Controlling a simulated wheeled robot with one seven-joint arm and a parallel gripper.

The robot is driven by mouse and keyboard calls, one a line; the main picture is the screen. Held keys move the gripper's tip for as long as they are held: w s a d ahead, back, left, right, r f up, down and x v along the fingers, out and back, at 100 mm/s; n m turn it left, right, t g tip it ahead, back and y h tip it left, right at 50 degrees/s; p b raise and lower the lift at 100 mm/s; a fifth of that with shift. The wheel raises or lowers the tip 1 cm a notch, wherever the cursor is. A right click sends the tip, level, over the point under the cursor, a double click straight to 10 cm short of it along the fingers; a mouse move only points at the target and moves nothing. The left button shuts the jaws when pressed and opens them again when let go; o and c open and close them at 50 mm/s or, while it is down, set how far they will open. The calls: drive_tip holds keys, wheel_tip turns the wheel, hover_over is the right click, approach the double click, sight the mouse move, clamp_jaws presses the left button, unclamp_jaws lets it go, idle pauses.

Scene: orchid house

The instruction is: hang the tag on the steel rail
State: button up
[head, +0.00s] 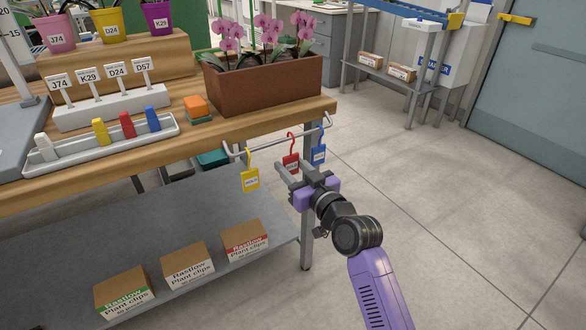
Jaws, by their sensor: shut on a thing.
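The steel rail (268,147) runs along the wooden bench's right end, just below the top. A yellow tag (250,180) hangs from its near part and a blue tag (319,154) from its far part. A red tag (291,162) with a red hook is between them, its lower part at my gripper's fingers. My gripper (291,168) is shut on the red tag, which is roughly upright. The red hook's top overlaps the rail in the picture; I cannot tell whether it is over the bar or just beside it.
On the bench (180,144) stand a brown orchid planter (262,92), an orange-and-green sponge (196,107) and a white tray (100,146) of coloured pieces. Several cartons (187,265) sit on the lower shelf (90,235). A bench leg (306,240) stands below the rail. Floor at right is clear.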

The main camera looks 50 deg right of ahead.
drive_tip(key=shift+w+d, duration=0.1)
drive_tip(key=shift+w, duration=0.25)
idle(0.3)
drive_tip(key=shift+w+d, duration=0.1)
drive_tip(key=shift+w, duration=0.2)
drive_tip(key=shift+w+d, duration=0.15)
drive_tip(key=shift+w, duration=0.3)
drive_tip(key=shift+f+b, duration=0.95)
drive_tip(key=shift+b, duration=0.05)
drive_tip(key=o, duration=1.2)
drive_tip(key=shift+o, duration=0.2)
drive_tip(key=shift+s, duration=0.15)
